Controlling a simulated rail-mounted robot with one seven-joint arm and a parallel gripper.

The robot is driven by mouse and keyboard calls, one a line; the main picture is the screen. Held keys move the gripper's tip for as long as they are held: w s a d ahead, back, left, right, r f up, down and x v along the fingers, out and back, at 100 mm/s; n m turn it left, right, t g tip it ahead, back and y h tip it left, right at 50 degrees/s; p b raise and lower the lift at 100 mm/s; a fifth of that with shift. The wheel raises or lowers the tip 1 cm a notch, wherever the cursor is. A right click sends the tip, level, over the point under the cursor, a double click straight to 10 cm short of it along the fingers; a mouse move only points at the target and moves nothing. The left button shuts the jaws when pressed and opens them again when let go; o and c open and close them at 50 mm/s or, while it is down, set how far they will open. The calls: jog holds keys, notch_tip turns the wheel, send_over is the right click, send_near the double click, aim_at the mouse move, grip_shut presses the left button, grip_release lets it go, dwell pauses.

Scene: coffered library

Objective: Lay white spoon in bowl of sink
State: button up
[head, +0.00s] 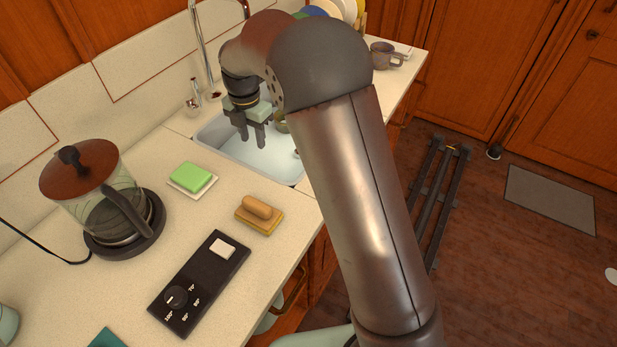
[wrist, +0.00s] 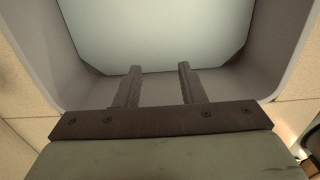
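The sink (head: 272,165) is a pale basin set in the counter in the head view. Its flat bottom (wrist: 160,35) and grey walls fill most of the wrist view. My gripper (head: 251,143) hangs over the sink, fingers pointing down. In the wrist view its two fingers (wrist: 159,72) are apart with nothing between them. I cannot make out a white spoon in either view. The part of the sink seen in the wrist view looks empty. My arm hides part of the sink's right side in the head view.
A green sponge (head: 190,176) on a dish, a wooden-handled brush (head: 259,213), a black control panel (head: 199,283) and a glass kettle (head: 105,205) stand on the counter left of the sink. A faucet (head: 201,45) rises behind it. A mug (head: 383,55) stands beyond.

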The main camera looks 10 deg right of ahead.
jog(key=s+d+r+m, duration=0.2)
jog(key=s+d+m, duration=0.1)
jog(key=s+m, duration=0.1)
jog(key=s+d+r+m, duration=0.2)
jog(key=s+d+m, duration=0.2)
jog(key=s+m, duration=0.1)
jog(key=s+d+r+m, duration=0.2)
jog(key=s+d+m, duration=0.2)
jog(key=s, duration=0.1)
jog(key=shift+d+m, duration=0.2)
jog(key=shift+m, duration=0.2)
jog(key=s+d+m, duration=0.1)
jog(key=s+m, duration=0.1)
jog(key=s+d+m, duration=0.1)
jog(key=s+m, duration=0.1)
jog(key=s, duration=0.1)
jog(key=s+d+m, duration=0.1)
jog(key=s+m, duration=0.1)
jog(key=shift+s+d, duration=0.15)
jog(key=shift+s, duration=0.1)
jog(key=s+d+f+m, duration=0.2)
jog(key=s+d+m, duration=0.1)
jog(key=s+m, duration=0.5)
jog(key=shift+s+f, duration=0.2)
jog(key=shift+s, duration=0.75)
notch_tip(320, 180, up, 2)
jog(key=shift+r+p, duration=0.25)
jog(key=shift+p, duration=0.85)
